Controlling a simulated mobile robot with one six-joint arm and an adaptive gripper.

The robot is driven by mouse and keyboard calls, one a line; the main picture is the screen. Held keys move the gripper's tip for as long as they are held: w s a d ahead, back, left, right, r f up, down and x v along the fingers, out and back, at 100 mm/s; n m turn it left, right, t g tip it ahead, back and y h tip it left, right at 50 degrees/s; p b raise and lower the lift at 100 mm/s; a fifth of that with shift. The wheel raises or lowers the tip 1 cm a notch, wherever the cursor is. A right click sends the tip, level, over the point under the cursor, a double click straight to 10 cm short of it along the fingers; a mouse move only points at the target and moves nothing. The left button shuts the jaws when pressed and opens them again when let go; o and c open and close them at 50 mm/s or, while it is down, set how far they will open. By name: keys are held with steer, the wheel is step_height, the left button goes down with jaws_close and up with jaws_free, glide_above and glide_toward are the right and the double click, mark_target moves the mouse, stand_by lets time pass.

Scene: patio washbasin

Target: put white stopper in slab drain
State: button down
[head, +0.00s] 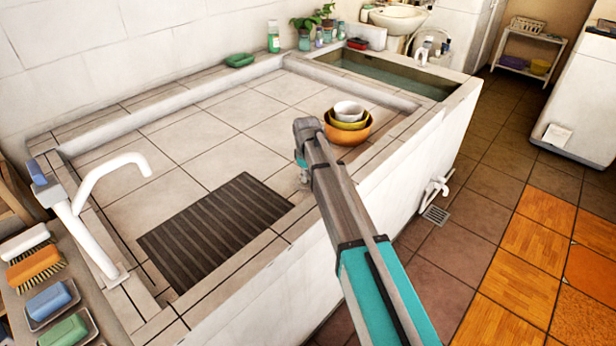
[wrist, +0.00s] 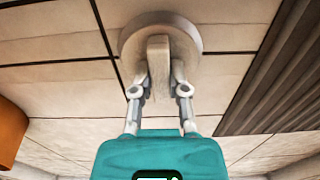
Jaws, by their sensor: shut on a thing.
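The white stopper (wrist: 130,42) is a round, pale disc with an upright tab in its middle, in the wrist view. My gripper (wrist: 160,78) is shut on this tab, one finger on each side. The disc is over the tiled slab (wrist: 55,55); I cannot tell whether it touches it. In the head view my gripper (head: 303,176) is low over the slab (head: 225,112), near its front edge, mostly hidden by my arm. I cannot make out the stopper there. No slab drain opening shows in either view.
A dark ribbed mat (head: 215,230) lies left of my gripper. Stacked bowls (head: 348,128) stand to its right. A white tap (head: 90,205) rises at the left. A water-filled trough (head: 385,76) is at the back right. A drain grate (head: 435,214) is in the floor.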

steer(key=shift+f+b, duration=0.3)
steer(key=shift+f, duration=0.05)
steer(key=c, duration=0.9)
jaws_free()
steer(key=shift+r, duration=0.1)
steer(key=shift+r+p, duration=5.45)
steer(key=shift+p, duration=0.1)
steer(key=s+d+r+m+p, duration=0.1)
steer(key=s+d+m, duration=0.2)
steer(key=s+d, duration=0.4)
steer(key=s+d+r+m+p, duration=0.1)
steer(key=s+d+m, duration=0.3)
steer(key=s+d, duration=0.4)
steer(key=s+d+r+m+p, duration=0.1)
steer(key=s+d+m, duration=0.2)
steer(key=s+d, duration=0.5)
steer(key=shift+s+d+r, duration=0.1)
steer(key=shift+s, duration=0.65)
steer(key=shift+s+d+r, duration=0.1)
steer(key=shift+s, duration=0.6)
